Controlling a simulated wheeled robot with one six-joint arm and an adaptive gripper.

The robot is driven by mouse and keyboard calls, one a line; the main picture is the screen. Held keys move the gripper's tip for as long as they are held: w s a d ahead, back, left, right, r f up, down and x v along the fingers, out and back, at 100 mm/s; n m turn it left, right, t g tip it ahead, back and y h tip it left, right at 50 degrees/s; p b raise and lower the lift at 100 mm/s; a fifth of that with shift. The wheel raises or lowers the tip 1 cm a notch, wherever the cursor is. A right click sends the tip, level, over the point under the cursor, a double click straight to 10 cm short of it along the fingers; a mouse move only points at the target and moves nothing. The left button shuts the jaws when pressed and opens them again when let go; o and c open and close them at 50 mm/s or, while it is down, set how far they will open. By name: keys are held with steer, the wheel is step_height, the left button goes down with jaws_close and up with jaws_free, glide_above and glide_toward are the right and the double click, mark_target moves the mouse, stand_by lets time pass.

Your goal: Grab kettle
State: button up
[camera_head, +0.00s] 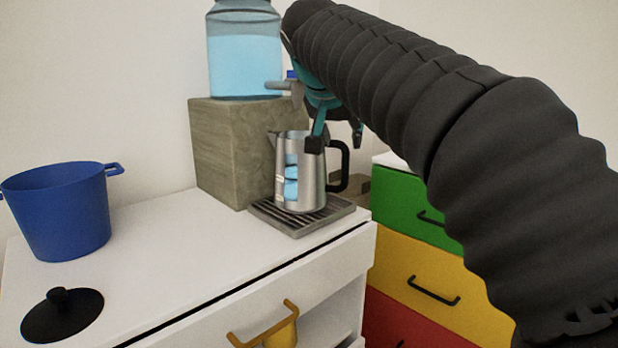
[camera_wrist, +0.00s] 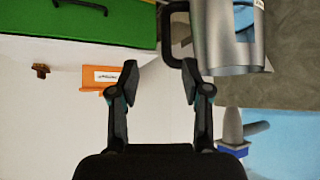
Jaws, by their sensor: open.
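A steel kettle (camera_head: 312,188) with a black handle and a blue level window stands upright on a slatted drip tray (camera_head: 345,208). Its handle is on the right in the head view. My gripper (camera_head: 336,140) is open above the handle, one finger near the kettle's top and the other to the right. In the wrist view, the kettle (camera_wrist: 228,45) is at the top right. There, the handle hangs near the gap between the open fingers of my gripper (camera_wrist: 160,76), close to the right fingertip. Contact cannot be told. The jaws hold nothing visible.
A water dispenser (camera_head: 244,60) with a tap stands on a stone-like block (camera_head: 228,150) behind the kettle. A blue pot (camera_head: 58,215) and black lid (camera_head: 62,314) are at the left. Coloured drawers (camera_head: 405,208) stand right. The white counter (camera_head: 170,265) is clear mid-left.

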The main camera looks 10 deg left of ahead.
mark_target(344, 162)
steer(key=x, duration=0.7)
steer(key=shift+w+a+r+b, duration=0.2)
steer(key=shift+a+b, duration=0.1)
steer(key=shift+b, duration=0.1)
steer(key=shift+x, duration=3.4)
steer(key=shift+w+a+r, duration=0.1)
steer(key=shift+a+r, duration=0.05)
jaws_close()
steer(key=shift+r, duration=0.15)
